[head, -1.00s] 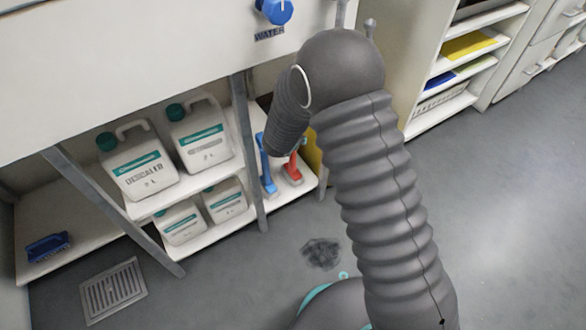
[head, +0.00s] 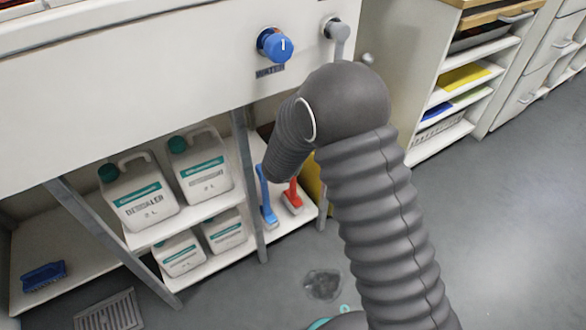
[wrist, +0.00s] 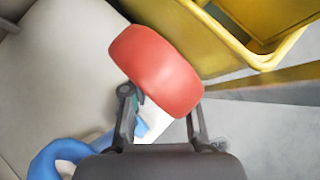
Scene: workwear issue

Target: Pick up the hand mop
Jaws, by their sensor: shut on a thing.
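A red hand tool (head: 293,195) stands on the lower shelf in the head view, partly hidden by my arm. It seems to be the hand mop, though I cannot be sure. In the wrist view its rounded red end (wrist: 158,68) fills the space between the fingers. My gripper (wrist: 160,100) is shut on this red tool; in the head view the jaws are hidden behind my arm. A blue tool (head: 267,198) stands just left of the red one. Its curved blue part (wrist: 62,155) shows low in the wrist view.
White descaler jugs (head: 140,192) stand on shelves to the left, past a metal leg (head: 247,185). A yellow container (wrist: 215,30) is close beside the red tool. A blue brush (head: 44,276) lies far left. Open floor (head: 490,240) is at right.

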